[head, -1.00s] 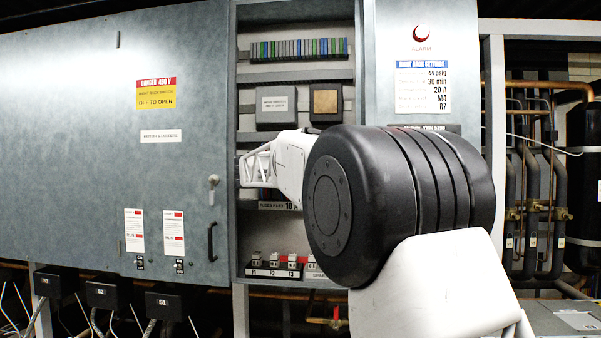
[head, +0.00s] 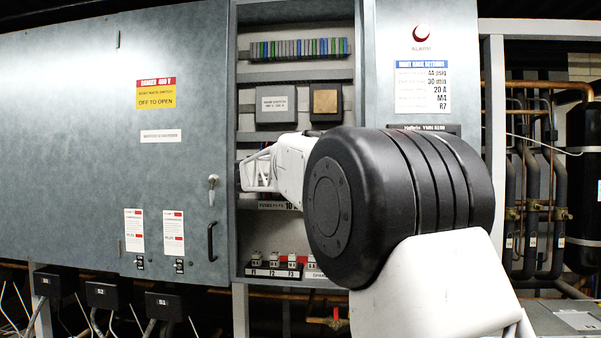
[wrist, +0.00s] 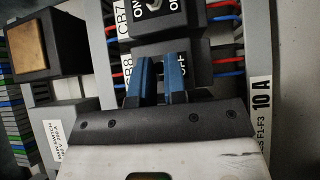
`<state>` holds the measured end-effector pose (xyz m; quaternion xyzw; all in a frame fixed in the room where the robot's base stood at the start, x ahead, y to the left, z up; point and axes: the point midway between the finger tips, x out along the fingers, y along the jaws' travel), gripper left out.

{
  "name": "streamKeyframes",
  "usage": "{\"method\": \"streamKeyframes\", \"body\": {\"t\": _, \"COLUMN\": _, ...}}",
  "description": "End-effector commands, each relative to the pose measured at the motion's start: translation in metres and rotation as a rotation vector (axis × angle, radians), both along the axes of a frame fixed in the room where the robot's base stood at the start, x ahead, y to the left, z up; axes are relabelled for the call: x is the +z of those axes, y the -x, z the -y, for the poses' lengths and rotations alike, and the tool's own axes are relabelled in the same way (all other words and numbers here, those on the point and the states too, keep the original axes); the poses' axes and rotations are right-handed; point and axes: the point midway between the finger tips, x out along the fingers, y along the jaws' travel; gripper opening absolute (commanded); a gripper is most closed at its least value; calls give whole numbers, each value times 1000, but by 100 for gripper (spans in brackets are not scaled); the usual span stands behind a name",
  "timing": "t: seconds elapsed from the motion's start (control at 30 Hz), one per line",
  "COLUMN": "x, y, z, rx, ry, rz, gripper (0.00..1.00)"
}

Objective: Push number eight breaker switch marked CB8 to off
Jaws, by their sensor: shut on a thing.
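The breaker marked CB8 (wrist: 128,72) is a black block in the wrist view, with its white label on the left and part of "OFF" showing on the right. My gripper (wrist: 160,78) has its two blue fingers over the front of this block, close together. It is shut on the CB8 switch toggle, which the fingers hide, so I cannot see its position. In the head view my gripper (head: 246,174) is inside the open cabinet section, its fingers hard to make out.
Breaker CB7 (wrist: 160,12) is directly beside CB8, its toggle visible. Red and blue wires (wrist: 222,60) run beside the breakers. The grey cabinet door (head: 170,80) stands left of my arm. A row of fuses (head: 275,262) is below.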

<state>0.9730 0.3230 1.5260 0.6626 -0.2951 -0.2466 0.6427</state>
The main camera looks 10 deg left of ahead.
Motion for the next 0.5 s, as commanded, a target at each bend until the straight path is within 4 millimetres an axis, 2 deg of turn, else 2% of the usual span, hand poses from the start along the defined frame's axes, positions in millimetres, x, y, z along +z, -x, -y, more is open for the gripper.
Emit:
{"method": "streamKeyframes", "body": {"t": 0.23, "x": -4, "y": -1, "z": 0, "rx": 1, "ry": 0, "rz": 120, "gripper": 0}}
{"method": "streamKeyframes", "body": {"t": 0.5, "x": -5, "y": -1, "z": 0, "rx": 2, "ry": 0, "rz": 144, "gripper": 0}}
